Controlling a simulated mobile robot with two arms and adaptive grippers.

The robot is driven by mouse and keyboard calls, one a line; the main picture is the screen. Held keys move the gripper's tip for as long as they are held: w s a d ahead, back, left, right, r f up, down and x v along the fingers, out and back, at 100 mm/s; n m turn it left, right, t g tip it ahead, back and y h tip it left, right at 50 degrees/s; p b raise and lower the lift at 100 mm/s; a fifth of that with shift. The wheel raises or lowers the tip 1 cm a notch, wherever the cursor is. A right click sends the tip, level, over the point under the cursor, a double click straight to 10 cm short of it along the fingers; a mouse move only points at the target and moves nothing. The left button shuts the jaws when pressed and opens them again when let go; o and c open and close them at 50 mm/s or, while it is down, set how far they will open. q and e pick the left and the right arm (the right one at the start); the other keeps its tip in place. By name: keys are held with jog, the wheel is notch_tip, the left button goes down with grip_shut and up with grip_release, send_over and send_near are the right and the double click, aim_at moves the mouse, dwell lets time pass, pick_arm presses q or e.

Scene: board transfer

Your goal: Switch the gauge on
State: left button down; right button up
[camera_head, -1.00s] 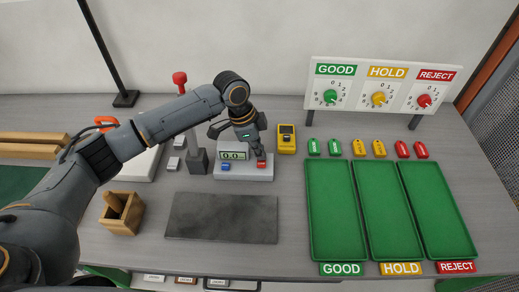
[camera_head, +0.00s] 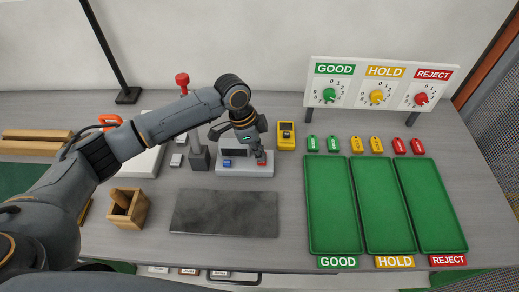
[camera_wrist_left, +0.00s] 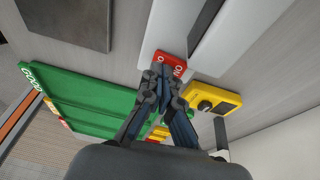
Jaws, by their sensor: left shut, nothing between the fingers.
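The gauge (camera_head: 245,170) is a light grey base with a small display (camera_head: 235,153), a blue button (camera_head: 227,163) and a red button (camera_head: 262,162). The display looks dark, with no digits visible. My left gripper (camera_head: 260,155) is shut and empty, its fingertips at the red button. In the left wrist view the shut fingertips (camera_wrist_left: 164,78) are right at the edge of the red button (camera_wrist_left: 170,64), which has white lettering. I cannot tell whether they press it. The gripper partly hides the gauge's top. My right gripper is not in view.
A yellow device (camera_head: 286,136) stands just right of the gauge, and a post with a red knob (camera_head: 182,80) on its left. A dark slab (camera_head: 225,213) lies in front. Green trays (camera_head: 332,248) and coloured tags fill the right; a dial board (camera_head: 450,87) stands behind.

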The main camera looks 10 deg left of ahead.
pick_arm(q)
jog(key=r+p, duration=0.3)
jog(key=r, duration=0.1)
jog(key=shift+s, duration=0.25)
jog(key=shift+s+a+r+b, duration=0.1)
jog(key=shift+a+r+b, duration=0.2)
jog(key=shift+r+b, duration=0.4)
jog(key=b+v, duration=0.2)
jog(key=v, duration=0.5)
jog(key=shift+s+r, duration=0.35)
jog(key=shift+r, duration=0.05)
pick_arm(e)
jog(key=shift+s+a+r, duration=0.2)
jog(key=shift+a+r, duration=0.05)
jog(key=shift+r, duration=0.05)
